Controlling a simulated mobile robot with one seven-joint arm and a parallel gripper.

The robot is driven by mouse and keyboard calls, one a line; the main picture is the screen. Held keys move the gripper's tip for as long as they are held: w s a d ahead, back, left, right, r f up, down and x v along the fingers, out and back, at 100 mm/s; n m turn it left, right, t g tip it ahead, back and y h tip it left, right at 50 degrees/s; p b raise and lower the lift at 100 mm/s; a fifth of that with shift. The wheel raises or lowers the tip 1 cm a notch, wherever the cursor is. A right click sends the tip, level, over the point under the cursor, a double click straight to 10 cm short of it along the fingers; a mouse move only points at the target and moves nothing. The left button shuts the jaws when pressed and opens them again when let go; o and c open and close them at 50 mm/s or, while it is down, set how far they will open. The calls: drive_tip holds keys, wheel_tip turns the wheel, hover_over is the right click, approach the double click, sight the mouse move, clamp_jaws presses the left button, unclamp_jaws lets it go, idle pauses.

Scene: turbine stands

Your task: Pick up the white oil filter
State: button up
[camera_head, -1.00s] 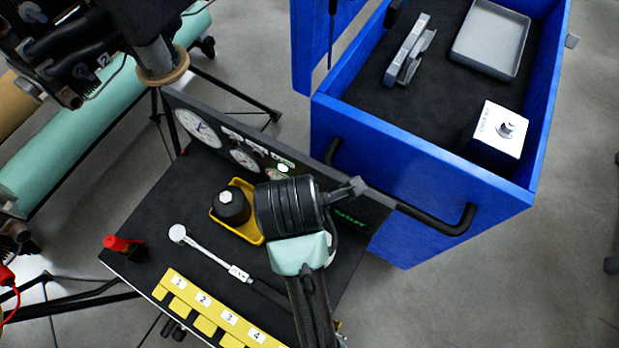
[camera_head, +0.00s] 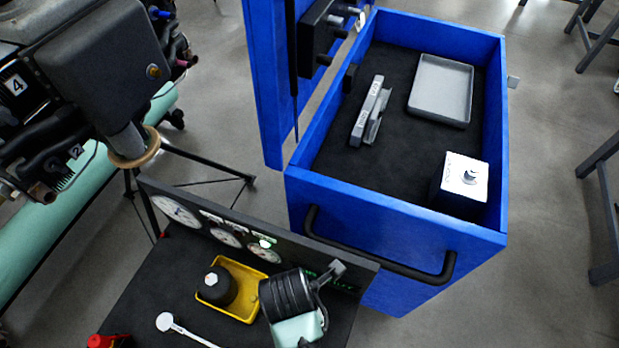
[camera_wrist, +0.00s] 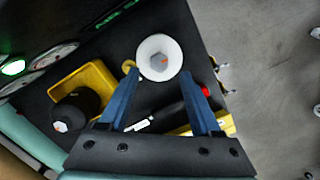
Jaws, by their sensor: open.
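The white oil filter (camera_wrist: 159,58) shows in the wrist view as a round white top with a grey hex nut in its middle, over the dark bench top. My gripper (camera_wrist: 161,76) is open, with its two blue fingers on either side of the lower part of the filter's outline. Nothing is held. I cannot tell how far the fingertips are above the filter or whether they touch it. In the head view the filter and the fingers do not show; my black and teal wrist covers that part of the bench.
A black oil filter (camera_head: 217,288) stands in a yellow tray (camera_head: 252,273) to the left. A gauge panel (camera_head: 225,230) borders the bench. A ratchet (camera_head: 180,328) lies nearby. Behind is an open blue drawer (camera_head: 400,226) with a grey tray (camera_head: 440,91) and a white-topped box (camera_head: 466,178).

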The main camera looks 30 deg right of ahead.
drive_tip(key=f, duration=0.4)
drive_tip(key=shift+d, duration=0.3)
drive_tip(key=shift+c, duration=0.2)
clamp_jaws()
idle(1.0)
